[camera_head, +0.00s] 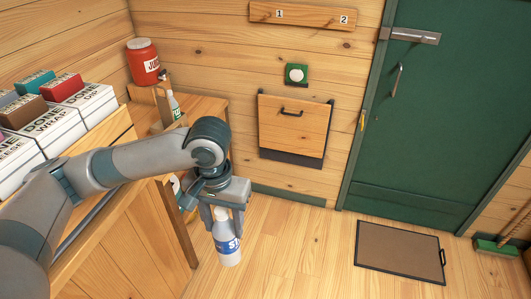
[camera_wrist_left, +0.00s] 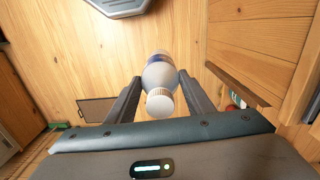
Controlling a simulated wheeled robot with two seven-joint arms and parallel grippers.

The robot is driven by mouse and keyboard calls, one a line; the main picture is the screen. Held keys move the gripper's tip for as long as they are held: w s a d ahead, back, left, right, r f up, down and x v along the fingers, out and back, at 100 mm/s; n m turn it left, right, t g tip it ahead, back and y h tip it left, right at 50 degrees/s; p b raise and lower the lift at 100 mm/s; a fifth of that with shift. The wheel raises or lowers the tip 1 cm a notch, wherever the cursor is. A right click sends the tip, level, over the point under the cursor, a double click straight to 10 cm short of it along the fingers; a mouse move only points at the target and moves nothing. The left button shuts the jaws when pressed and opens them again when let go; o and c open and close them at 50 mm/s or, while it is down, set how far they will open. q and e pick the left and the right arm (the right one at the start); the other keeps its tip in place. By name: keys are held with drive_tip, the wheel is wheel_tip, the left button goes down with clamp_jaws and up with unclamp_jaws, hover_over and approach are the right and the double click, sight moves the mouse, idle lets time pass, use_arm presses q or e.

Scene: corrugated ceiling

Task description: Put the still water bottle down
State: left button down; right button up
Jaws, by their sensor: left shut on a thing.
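The still water bottle (camera_head: 229,246) is white with a blue label; only an "S" and part of another letter can be read. My left gripper (camera_head: 226,212) points down and is shut on its upper part. The bottle hangs roughly upright over the wooden floor, in front of the small wooden table (camera_head: 209,108). In the left wrist view the bottle (camera_wrist_left: 158,72) sits between the two fingers of my left gripper (camera_wrist_left: 160,88), its white ribbed cap towards the camera. My right gripper is not in view.
A red juice jar (camera_head: 143,62) and a green-labelled bottle (camera_head: 174,104) stand at the small table. A wooden counter (camera_head: 100,135) with several boxes is at left. A brown mat (camera_head: 399,251) lies before the green door (camera_head: 440,110). The floor between is clear.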

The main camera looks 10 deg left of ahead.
use_arm(q)
drive_tip(key=s+f, duration=0.3)
drive_tip(key=f, duration=1)
drive_tip(key=shift+s, duration=0.4)
